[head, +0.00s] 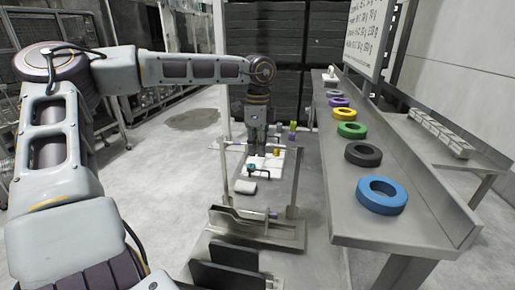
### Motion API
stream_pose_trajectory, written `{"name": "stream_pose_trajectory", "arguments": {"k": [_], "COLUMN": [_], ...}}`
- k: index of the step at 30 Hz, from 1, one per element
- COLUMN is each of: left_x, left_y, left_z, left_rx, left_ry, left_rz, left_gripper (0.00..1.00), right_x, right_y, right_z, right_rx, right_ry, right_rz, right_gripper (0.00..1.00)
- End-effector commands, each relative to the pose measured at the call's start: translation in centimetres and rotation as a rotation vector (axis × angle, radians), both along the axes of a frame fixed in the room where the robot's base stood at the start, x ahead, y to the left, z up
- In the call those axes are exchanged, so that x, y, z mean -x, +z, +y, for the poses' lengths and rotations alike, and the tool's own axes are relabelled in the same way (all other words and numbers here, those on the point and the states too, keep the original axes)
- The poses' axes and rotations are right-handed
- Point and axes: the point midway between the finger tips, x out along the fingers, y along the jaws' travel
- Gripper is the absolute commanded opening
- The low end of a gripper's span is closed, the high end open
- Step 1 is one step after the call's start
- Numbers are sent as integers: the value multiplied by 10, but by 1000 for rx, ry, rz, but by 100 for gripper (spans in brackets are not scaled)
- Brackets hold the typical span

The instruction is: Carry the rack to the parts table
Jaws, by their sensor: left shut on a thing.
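My left gripper (257,153) reaches down from its forearm at the middle of the head view. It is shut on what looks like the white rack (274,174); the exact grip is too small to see. The rack is low and flat and carries small coloured parts, among them a teal one and a yellow one. It is over the grey metal surface between upright posts; I cannot tell whether it touches that surface. A long steel table (345,205) runs along the right; I cannot tell if it is the parts table. My right gripper is out of view.
A blue ring (382,195), a black ring (363,154), a green ring (351,130) and more rings line the steel table. A small white block (246,187) lies near the rack. Thin posts (291,185) flank it. Open floor (165,180) lies left.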

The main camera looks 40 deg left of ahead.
Motion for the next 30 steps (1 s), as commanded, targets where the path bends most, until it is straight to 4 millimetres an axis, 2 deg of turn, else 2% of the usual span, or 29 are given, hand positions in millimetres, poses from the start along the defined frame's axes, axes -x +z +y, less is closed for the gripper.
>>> {"name": "stream_pose_trajectory", "arguments": {"k": [30], "left_x": [-1], "left_y": [-8], "left_z": [0], "left_rx": [0], "left_ry": [0], "left_rz": [-4], "left_gripper": [0], "right_x": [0], "right_y": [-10], "right_z": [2], "right_rx": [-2], "right_ry": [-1], "right_rz": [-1], "right_gripper": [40]}}
